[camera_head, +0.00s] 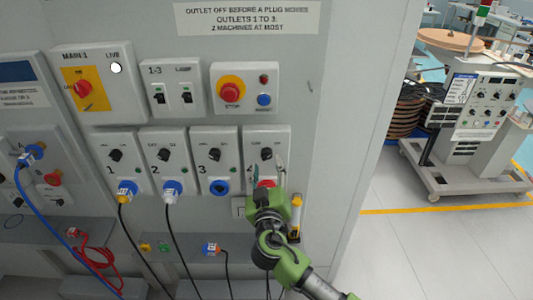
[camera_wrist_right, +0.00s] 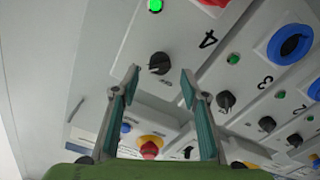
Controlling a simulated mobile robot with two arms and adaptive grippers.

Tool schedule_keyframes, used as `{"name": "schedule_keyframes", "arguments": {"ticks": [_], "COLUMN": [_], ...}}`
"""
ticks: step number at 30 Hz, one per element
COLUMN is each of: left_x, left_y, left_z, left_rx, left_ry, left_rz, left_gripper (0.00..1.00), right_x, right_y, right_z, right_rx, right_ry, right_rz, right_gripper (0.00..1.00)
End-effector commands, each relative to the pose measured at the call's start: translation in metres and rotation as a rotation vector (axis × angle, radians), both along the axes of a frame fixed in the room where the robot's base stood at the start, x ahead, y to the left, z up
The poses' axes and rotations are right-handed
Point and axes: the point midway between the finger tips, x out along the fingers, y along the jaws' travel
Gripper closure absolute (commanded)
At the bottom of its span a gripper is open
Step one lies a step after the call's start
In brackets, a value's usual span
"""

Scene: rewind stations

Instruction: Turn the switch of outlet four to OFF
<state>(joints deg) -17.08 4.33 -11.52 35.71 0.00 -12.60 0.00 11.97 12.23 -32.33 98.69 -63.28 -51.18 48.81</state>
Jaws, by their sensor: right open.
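The outlet four box (camera_head: 254,136) is the rightmost of the lower row on the grey panel. Its black switch knob (camera_head: 266,153) shows just above my right gripper (camera_head: 268,168). In the right wrist view the knob (camera_wrist_right: 159,63) lies between the two fingertips of my open right gripper (camera_wrist_right: 160,77), near their tips; I cannot tell whether they touch it. A green lamp (camera_wrist_right: 155,5) is lit on this box. The knob's markings are too small to read. My gripper partly covers the red socket (camera_head: 266,184) under the knob. My left gripper is not in view.
Outlets one (camera_head: 113,155), two (camera_head: 164,150) and three (camera_head: 215,150) stand left of outlet four; cables hang from one and two. A red stop button (camera_head: 230,92) is above. A yellow-handled tool (camera_head: 295,232) hangs beside my arm. Open floor (camera_head: 400,245) lies right.

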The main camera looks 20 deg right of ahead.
Motion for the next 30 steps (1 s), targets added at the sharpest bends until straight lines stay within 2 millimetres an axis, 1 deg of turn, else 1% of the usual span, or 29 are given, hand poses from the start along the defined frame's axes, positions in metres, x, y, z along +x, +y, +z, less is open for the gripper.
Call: {"name": "schedule_keyframes", "arguments": {"ticks": [1,3,7,12,20,21,23,24,30], "left_x": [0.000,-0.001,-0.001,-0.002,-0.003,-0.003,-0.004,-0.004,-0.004], "left_y": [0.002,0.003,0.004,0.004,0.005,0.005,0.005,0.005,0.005], "left_z": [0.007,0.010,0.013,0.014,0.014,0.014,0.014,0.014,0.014], "left_rx": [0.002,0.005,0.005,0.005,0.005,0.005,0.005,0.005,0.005], "left_ry": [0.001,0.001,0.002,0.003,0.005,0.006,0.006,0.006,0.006], "left_rz": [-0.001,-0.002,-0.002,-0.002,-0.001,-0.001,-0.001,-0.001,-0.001], "left_gripper": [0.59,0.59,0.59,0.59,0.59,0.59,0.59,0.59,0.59], "right_x": [0.010,0.020,0.033,0.041,0.041,0.041,0.041,0.041,0.041], "right_y": [-0.003,-0.006,-0.010,-0.012,-0.012,-0.012,-0.012,-0.012,-0.012], "right_z": [0.004,0.003,0.001,0.000,-0.001,-0.001,-0.001,-0.001,-0.001], "right_rx": [-0.004,-0.002,-0.002,0.000,0.000,0.000,0.000,0.000,-0.001], "right_ry": [0.000,0.000,0.001,0.001,0.001,0.001,0.001,0.001,0.003], "right_rz": [-0.002,-0.001,0.000,0.000,0.000,0.000,0.000,0.000,0.000], "right_gripper": [0.59,0.59,0.59,0.59,0.59,0.69,0.85,0.95,0.96]}}
